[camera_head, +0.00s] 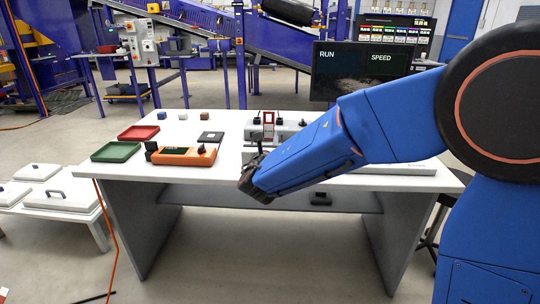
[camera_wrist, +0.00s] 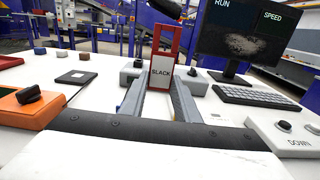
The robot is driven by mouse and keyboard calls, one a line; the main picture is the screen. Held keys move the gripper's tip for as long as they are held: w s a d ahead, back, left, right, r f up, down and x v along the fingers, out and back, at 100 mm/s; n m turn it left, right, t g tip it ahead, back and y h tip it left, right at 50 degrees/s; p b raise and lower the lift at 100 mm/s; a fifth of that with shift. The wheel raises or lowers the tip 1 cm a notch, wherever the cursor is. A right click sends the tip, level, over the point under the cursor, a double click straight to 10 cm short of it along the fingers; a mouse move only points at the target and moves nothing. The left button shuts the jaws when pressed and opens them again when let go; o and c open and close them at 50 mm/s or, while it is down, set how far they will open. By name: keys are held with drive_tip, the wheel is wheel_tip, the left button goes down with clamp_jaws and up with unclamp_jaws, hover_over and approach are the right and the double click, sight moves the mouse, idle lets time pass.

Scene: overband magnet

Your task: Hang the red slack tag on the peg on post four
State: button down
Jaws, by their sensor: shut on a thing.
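The red slack tag (camera_wrist: 162,72) is upright in the middle of the wrist view, with a red frame, an opening at its top and a white panel reading SLACK. My gripper (camera_wrist: 160,90) is shut on its lower part, one finger on each side. In the head view the tag (camera_head: 268,118) shows small above the white table, just beyond the dark end of my blue arm (camera_head: 300,155). Several blue posts (camera_head: 241,60) stand behind the table. I cannot tell which is post four, and no peg can be made out.
The white table (camera_head: 215,122) holds a red tray (camera_head: 138,132), a green tray (camera_head: 116,151), an orange device (camera_head: 184,156), small blocks and grey control boxes. A monitor (camera_head: 350,72) and a keyboard (camera_wrist: 255,96) are on the right.

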drive_tip(key=shift+w+a+f, duration=0.1)
drive_tip(key=shift+f, duration=4.85)
drive_tip(key=shift+f, duration=0.15)
drive_tip(key=c, duration=1.4)
unclamp_jaws()
drive_tip(key=shift+o, duration=0.2)
drive_tip(key=shift+r, duration=0.2)
drive_tip(key=s, duration=1.2)
drive_tip(key=shift+a, duration=0.15)
